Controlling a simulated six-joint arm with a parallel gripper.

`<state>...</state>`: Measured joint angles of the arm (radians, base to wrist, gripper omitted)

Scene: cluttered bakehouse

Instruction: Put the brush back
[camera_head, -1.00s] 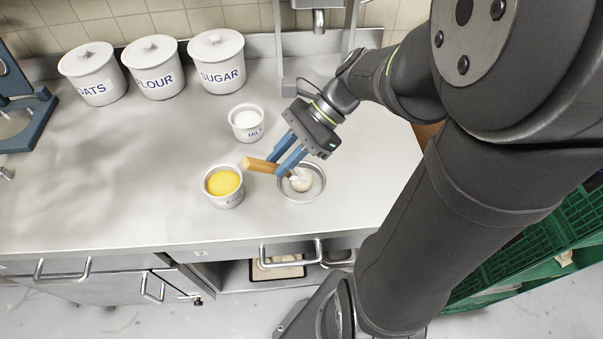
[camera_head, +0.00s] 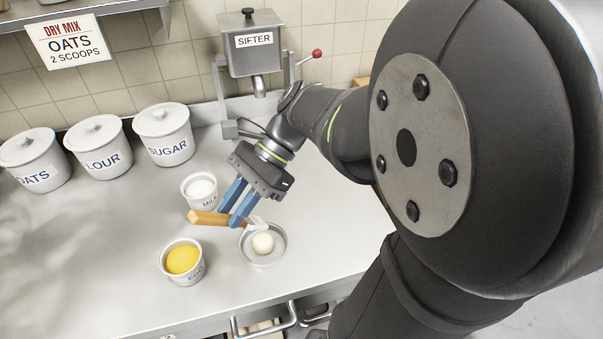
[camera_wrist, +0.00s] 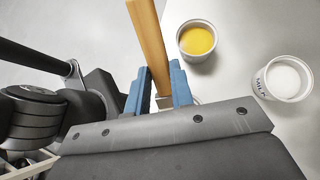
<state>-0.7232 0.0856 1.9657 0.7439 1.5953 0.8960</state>
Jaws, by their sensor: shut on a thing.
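My gripper (camera_head: 236,203) has its blue fingers shut on the wooden handle of the brush (camera_head: 207,217). The handle points left and the pale bristle end points right, over the rim of a small metal bowl (camera_head: 279,256). A round, whitish dough ball (camera_head: 263,243) sits in that bowl. In the wrist view the brush handle (camera_wrist: 150,45) rises between the fingers (camera_wrist: 156,90), and the bristles are hidden there. The brush appears held above the counter.
An egg cup (camera_head: 182,262) with yellow contents stands in front, left of the bowl. A milk cup (camera_head: 200,190) stands behind the brush. Canisters of oats, flour and sugar (camera_head: 163,135) line the back, beside a sifter (camera_head: 252,45). The counter's left side (camera_head: 80,250) is clear.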

